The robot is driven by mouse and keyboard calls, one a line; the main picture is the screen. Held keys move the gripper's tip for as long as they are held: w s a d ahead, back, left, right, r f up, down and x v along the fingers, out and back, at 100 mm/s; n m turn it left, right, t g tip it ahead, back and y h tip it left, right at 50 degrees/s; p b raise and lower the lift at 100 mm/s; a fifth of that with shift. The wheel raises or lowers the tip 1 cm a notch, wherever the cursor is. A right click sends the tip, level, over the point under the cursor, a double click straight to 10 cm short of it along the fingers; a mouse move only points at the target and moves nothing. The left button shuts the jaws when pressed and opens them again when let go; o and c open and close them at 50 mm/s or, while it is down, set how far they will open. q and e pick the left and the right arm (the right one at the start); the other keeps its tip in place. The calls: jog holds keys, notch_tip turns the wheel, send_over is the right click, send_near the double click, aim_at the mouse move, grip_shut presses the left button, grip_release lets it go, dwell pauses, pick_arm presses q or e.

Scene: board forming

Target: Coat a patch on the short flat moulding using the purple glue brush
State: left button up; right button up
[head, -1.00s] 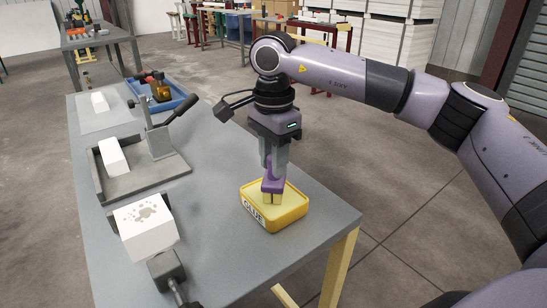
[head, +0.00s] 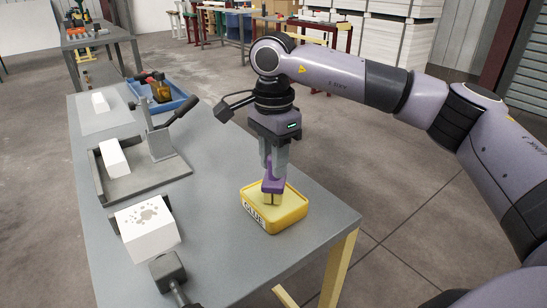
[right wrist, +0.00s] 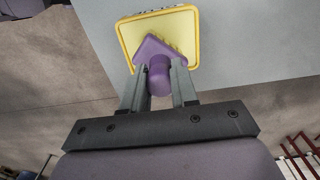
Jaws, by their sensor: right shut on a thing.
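My right gripper (head: 273,163) is shut on the purple glue brush (head: 273,185) and holds it upright, bristles down, over the yellow glue tub (head: 287,218). The bristle end is at the tub's open top; I cannot tell how deep it reaches. In the right wrist view the brush (right wrist: 159,76) sits between the two fingers, with the tub (right wrist: 190,14) beyond it. I cannot tell which is the short flat moulding.
The grey fixture (head: 163,177) has an upright lever. A dark clamp part (head: 168,271) is near the front block.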

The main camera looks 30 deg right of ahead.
jog(key=shift+r+p, duration=2.3)
jog(key=shift+r, duration=0.95)
